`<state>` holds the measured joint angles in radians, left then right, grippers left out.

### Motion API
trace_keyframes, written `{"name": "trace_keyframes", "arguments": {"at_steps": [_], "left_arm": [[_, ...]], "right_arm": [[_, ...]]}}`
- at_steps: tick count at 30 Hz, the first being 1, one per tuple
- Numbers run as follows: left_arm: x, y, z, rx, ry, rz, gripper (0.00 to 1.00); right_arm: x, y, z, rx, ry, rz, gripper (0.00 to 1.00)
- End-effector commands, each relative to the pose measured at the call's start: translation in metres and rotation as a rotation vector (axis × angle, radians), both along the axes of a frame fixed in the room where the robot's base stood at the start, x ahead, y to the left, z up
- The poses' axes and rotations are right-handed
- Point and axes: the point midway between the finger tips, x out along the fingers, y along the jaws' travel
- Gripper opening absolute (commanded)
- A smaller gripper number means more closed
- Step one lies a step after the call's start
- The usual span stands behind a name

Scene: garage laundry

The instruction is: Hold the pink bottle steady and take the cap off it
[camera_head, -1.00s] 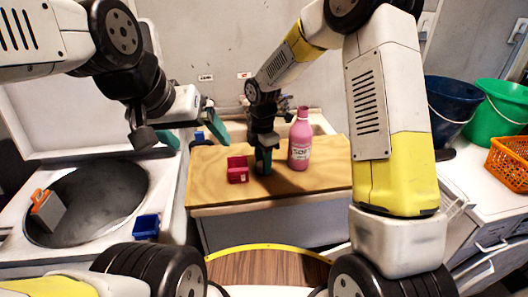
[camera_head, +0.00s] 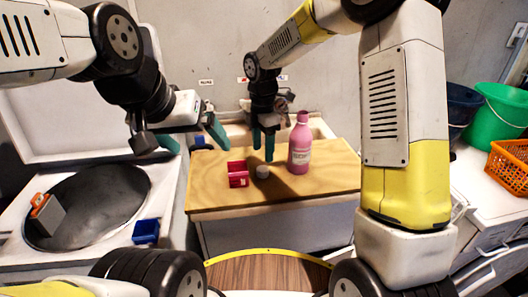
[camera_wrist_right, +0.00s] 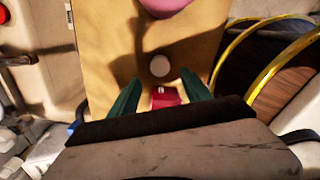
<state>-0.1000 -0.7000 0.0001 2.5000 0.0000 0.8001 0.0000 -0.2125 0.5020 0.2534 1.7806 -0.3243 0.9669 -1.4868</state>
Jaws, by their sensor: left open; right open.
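The pink bottle (camera_head: 300,150) stands upright on the wooden board, and no white cap shows on its top. Its edge also shows at the top of the right wrist view (camera_wrist_right: 168,5). A small round white cap (camera_head: 262,171) lies on the board left of the bottle; the right wrist view shows it too (camera_wrist_right: 159,65). My right gripper (camera_head: 263,145) is open and empty just above the cap, its fingers apart in the right wrist view (camera_wrist_right: 160,88). My left gripper (camera_head: 190,138) is open and empty, left of the board and away from the bottle.
A red box (camera_head: 238,174) sits on the wooden board (camera_head: 325,188) just left of the cap. A blue container (camera_head: 146,231) stands by the round drum opening at left. Green (camera_head: 497,115) and dark blue buckets and an orange basket (camera_head: 508,163) stand at right.

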Motion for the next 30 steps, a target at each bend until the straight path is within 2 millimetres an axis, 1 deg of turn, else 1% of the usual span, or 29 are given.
{"name": "trace_keyframes", "arguments": {"at_steps": [1, 3, 6, 10, 14, 17, 21, 25, 30], "left_arm": [[0.000, 0.000, 0.000, 0.000, 0.000, 0.000, 0.89], [0.000, 0.000, 0.000, 0.000, 0.000, 0.000, 0.89], [0.000, 0.000, 0.000, 0.000, 0.000, 0.000, 0.89], [0.000, 0.000, 0.000, 0.000, 0.000, 0.000, 0.89], [0.000, 0.000, 0.000, 0.000, 0.000, 0.000, 0.89], [0.000, 0.000, 0.000, 0.000, 0.000, 0.000, 0.89], [0.000, 0.000, 0.000, 0.000, 0.000, 0.000, 0.89], [0.000, 0.000, 0.000, 0.000, 0.000, 0.000, 0.89], [0.000, 0.000, 0.000, 0.000, 0.000, 0.000, 0.89]], "right_arm": [[0.001, 0.000, 0.011, 0.001, -0.003, -0.001, 0.56], [0.001, 0.000, 0.023, 0.001, -0.003, -0.001, 0.56], [0.000, 0.000, 0.036, 0.001, -0.001, -0.001, 0.56], [-0.001, -0.001, 0.047, 0.001, -0.003, -0.010, 0.56], [-0.009, -0.015, 0.065, 0.009, -0.032, -0.115, 0.56], [-0.025, -0.036, 0.089, 0.033, -0.074, -0.293, 0.56], [-0.058, -0.071, 0.122, 0.096, -0.138, -0.618, 0.56], [-0.093, -0.100, 0.144, 0.181, -0.182, -0.926, 0.56], [-0.141, -0.131, 0.160, 0.330, -0.209, -1.327, 0.56]]}}
